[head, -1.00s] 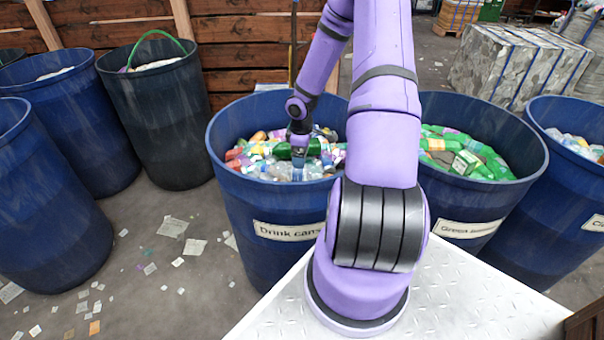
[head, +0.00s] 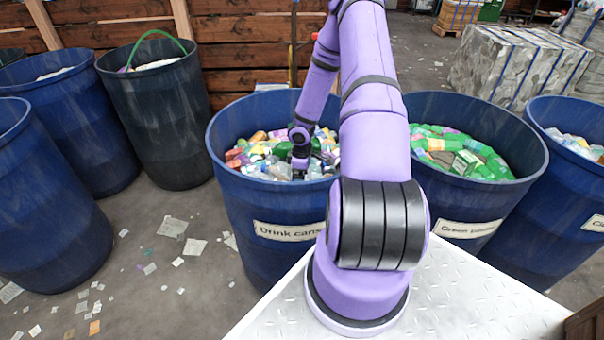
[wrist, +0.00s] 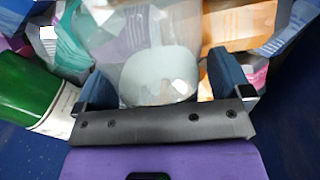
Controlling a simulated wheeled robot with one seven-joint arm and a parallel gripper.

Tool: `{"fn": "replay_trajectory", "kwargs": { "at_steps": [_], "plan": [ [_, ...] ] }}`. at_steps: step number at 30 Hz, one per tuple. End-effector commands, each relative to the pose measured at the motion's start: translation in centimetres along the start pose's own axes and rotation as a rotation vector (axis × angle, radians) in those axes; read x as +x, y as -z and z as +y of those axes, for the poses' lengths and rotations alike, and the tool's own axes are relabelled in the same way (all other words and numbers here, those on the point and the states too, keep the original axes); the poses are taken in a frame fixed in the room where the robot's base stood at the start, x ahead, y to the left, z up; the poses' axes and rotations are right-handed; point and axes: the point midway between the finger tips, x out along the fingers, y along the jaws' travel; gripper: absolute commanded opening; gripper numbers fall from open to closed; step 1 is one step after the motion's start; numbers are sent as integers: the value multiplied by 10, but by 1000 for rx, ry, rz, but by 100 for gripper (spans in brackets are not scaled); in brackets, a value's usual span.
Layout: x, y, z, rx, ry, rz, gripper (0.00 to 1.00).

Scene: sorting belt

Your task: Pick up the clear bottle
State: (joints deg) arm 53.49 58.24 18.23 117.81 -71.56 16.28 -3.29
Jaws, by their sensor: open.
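The clear bottle (wrist: 155,50) lies between the two blue fingers of my gripper (wrist: 165,88) in the wrist view. Its rounded pale end faces the gripper's palm. The jaws are open, with a finger on each side of the bottle. I cannot tell whether either finger touches it. In the head view my gripper (head: 299,168) reaches down into the bin labelled "Drink cans" (head: 245,205), among mixed containers. The bottle is hard to make out there.
A green can (wrist: 25,92) lies left of my gripper in the wrist view. The blue bin wall (wrist: 290,130) is close on the right. In the head view, a bin of green items (head: 475,205) stands to the right, and several other bins stand around.

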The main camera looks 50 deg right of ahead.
Motion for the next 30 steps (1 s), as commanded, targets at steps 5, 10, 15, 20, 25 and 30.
{"fn": "replay_trajectory", "kwargs": {
  "at_steps": [5, 10, 15, 20, 25, 30],
  "plan": [
    [0, 0, 0, 0, 0, 0, 92],
    [0, 0, 0, 0, 0, 0, 53],
    [0, 0, 0, 0, 0, 0, 44],
    [-2, 0, 0, 0, 0, 0, 44],
    [-19, 0, 1, 2, -3, 1, 44],
    [-50, -1, 1, 3, -3, 1, 44]
  ]
}}
